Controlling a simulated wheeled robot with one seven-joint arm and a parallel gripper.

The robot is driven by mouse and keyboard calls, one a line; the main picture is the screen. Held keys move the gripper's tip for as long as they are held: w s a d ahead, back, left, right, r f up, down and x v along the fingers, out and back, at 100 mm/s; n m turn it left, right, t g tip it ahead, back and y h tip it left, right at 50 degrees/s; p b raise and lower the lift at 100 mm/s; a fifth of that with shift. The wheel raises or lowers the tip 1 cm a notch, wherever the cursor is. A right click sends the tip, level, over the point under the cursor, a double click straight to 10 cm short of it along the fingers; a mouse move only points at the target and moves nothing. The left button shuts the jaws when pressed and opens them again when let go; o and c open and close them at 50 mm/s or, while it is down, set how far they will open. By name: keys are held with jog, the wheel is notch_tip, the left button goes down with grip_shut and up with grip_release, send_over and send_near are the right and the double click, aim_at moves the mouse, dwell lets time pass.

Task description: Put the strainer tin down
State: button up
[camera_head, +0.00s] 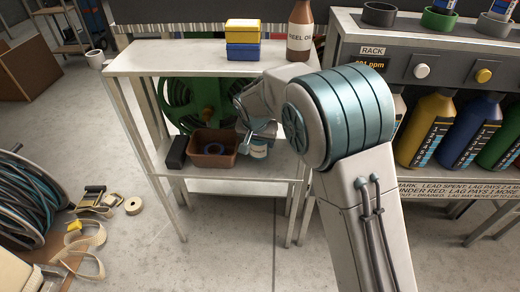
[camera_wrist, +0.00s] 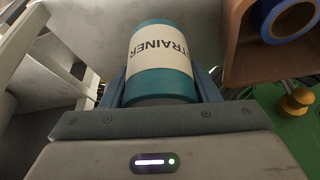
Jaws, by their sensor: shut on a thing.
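The strainer tin (camera_wrist: 160,62) is a teal cylinder with a white label reading "STRAINER". In the wrist view it sits between the two fingers of my gripper (camera_wrist: 160,88), which is shut on it.
The brown bin (camera_head: 213,160) holds a blue ring (camera_head: 212,148); a black block (camera_head: 176,152) stands left of it. A green reel (camera_head: 192,98) is behind. The top shelf (camera_head: 180,60) above carries yellow and blue boxes (camera_head: 242,40) and a brown bottle (camera_head: 300,32).

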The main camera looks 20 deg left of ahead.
aim_at(260, 148)
jog(key=shift+w+f+b, duration=0.2)
jog(key=shift+f+b, duration=0.75)
jog(key=shift+f, duration=0.9)
jog(key=shift+r, duration=0.1)
jog(key=o, duration=0.6)
jog(key=shift+f, duration=0.2)
jog(key=o, duration=0.5)
jog(key=shift+c, duration=0.2)
jog(key=shift+r, duration=0.2)
